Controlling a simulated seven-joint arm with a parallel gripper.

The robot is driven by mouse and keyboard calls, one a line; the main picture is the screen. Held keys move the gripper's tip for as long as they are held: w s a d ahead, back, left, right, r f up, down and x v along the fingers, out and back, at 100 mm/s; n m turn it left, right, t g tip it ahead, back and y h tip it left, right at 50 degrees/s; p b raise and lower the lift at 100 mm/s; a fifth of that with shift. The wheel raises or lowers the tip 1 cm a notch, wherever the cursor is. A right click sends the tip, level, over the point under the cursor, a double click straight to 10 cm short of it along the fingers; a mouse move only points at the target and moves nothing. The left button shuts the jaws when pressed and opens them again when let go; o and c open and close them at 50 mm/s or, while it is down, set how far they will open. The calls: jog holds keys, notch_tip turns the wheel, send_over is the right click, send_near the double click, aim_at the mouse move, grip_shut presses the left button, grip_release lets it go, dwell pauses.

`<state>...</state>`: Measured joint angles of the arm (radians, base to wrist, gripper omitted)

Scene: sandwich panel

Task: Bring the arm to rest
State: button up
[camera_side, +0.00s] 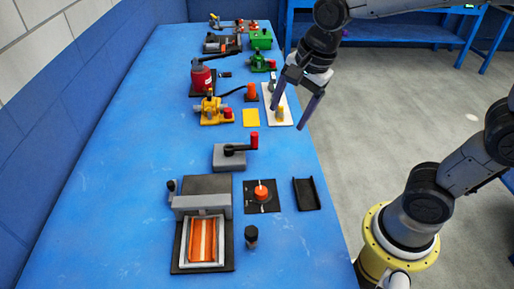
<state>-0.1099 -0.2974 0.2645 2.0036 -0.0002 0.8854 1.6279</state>
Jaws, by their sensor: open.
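My gripper (292,113) is in the upper middle of the side view, its two long dark fingers spread apart and pointing down. Nothing shows between the fingers. One finger overlaps the board in the picture, and the other hangs past the table edge. I cannot tell the height of the fingertips above the board.
A frame with orange strips (203,240), a black plate with an orange knob (261,194), a dark tray (306,194) and a grey block with a red-tipped handle (234,156) stand in front. The table's left side is clear.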

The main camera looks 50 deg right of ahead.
jog(key=s+d+n+t, duration=0.2)
jog(key=s+d+n, duration=0.1)
jog(key=s+n, duration=1.1)
jog(key=shift+s+d+r+n, duration=0.2)
jog(key=shift+r+n, duration=0.15)
jog(key=shift+n, duration=1.35)
